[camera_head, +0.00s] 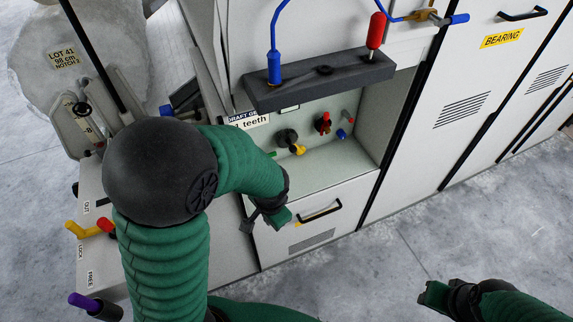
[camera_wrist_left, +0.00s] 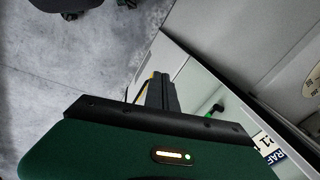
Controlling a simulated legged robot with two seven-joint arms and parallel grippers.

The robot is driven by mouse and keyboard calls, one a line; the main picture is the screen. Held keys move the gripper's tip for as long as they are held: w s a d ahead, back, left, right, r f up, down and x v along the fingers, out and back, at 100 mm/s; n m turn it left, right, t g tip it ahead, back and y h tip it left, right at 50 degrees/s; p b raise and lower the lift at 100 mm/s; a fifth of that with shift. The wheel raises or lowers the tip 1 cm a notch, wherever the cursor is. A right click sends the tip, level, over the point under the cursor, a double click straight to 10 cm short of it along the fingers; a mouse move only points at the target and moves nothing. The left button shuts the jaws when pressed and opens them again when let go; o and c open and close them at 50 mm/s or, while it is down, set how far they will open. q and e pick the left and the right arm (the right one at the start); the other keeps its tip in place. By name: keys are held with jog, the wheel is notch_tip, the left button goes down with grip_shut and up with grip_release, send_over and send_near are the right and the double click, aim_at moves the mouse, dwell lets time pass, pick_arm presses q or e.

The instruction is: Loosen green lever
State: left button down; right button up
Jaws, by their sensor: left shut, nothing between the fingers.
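A small green lever (camera_wrist_left: 217,108) shows in the left wrist view, right of my fingers and apart from them, partly cut off by the gripper body.
A dark bar (camera_head: 320,78) with blue and red handles juts out above the recess. A red lever (camera_head: 324,122) and a blue knob (camera_head: 341,134) sit further right inside. A black drawer handle (camera_head: 320,211) is below. Yellow (camera_head: 82,230) and purple (camera_head: 82,300) levers stand at left. Floor at right is clear.

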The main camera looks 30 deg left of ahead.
pick_arm(q)
jog(key=w+a+f+m+t+y+b, duration=0.1)
jog(key=w+a+f+m+t+y, duration=0.1)
jog(key=w+f+m, duration=0.3)
jog(key=w+a+f+m+t+y+b, duration=0.1)
jog(key=w+a+f+m+y, duration=0.2)
jog(key=w+m, duration=0.6)
jog(key=w+a+f+m+t+y+b, duration=0.2)
jog(key=w+a+f+m, duration=0.1)
jog(key=w+f+m, duration=0.4)
jog(key=shift+w+f+t, duration=0.1)
jog(key=shift+w+t, duration=0.2)
jog(key=shift+w, duration=0.3)
jog(key=shift+w+m+y, duration=0.2)
jog(key=shift+m+y, duration=0.1)
jog(key=shift+d, duration=0.2)
jog(key=shift+s, duration=0.1)
